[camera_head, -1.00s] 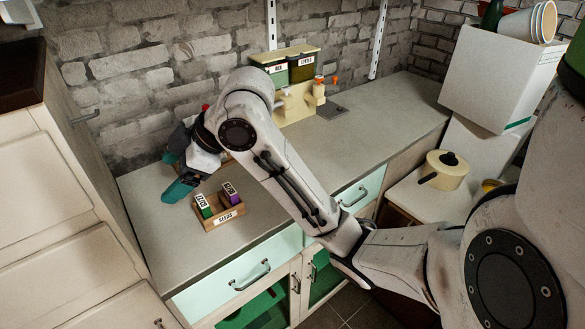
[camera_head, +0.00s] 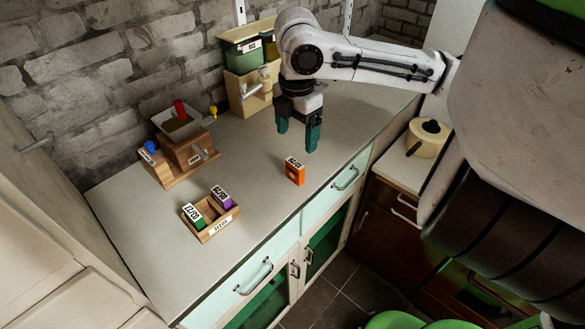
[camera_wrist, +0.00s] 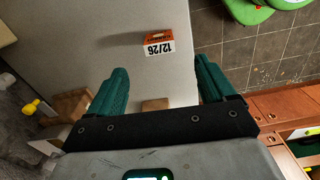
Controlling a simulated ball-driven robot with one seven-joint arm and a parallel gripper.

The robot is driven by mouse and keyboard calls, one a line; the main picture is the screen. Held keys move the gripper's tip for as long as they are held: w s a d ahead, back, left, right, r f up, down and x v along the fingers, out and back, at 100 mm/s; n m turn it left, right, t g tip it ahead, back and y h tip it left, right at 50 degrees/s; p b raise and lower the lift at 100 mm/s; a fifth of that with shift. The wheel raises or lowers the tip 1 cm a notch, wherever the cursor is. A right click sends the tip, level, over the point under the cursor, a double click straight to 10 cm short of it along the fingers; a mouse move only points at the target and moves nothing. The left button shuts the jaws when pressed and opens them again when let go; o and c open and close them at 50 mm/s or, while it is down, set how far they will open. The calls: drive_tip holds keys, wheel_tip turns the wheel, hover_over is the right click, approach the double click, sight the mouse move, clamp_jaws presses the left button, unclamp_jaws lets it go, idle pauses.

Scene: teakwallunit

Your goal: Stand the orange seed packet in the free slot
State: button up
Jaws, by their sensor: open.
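The orange seed packet (camera_head: 295,172) stands upright on the grey counter near its front edge, a white label on its top. In the wrist view the packet (camera_wrist: 157,47) lies ahead of the fingertips, between their lines. My gripper (camera_head: 298,140) is open and empty, pointing down just behind the packet and apart from it. The wooden seed box (camera_head: 218,229) stands to the left on the counter. It holds a green packet (camera_head: 194,216) at its left and a purple packet (camera_head: 222,198) towards its back right. A gap shows between them.
A wooden grinder-like stand (camera_head: 183,155) with a tray on top is behind the seed box. A cream dispenser (camera_head: 250,90) with coloured bins is at the back wall. A cream pot (camera_head: 428,137) is at right. The counter between seed box and orange packet is clear.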

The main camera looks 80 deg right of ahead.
sight(295, 163)
drive_tip(key=shift+w+a+f+p, duration=0.1)
drive_tip(key=shift+f+p, duration=0.2)
drive_tip(key=shift+f, duration=1.85)
drive_tip(key=shift+w+f+p, duration=0.1)
drive_tip(key=shift+f+p, duration=0.2)
drive_tip(key=shift+f, duration=1.8)
drive_tip(key=c, duration=1.1)
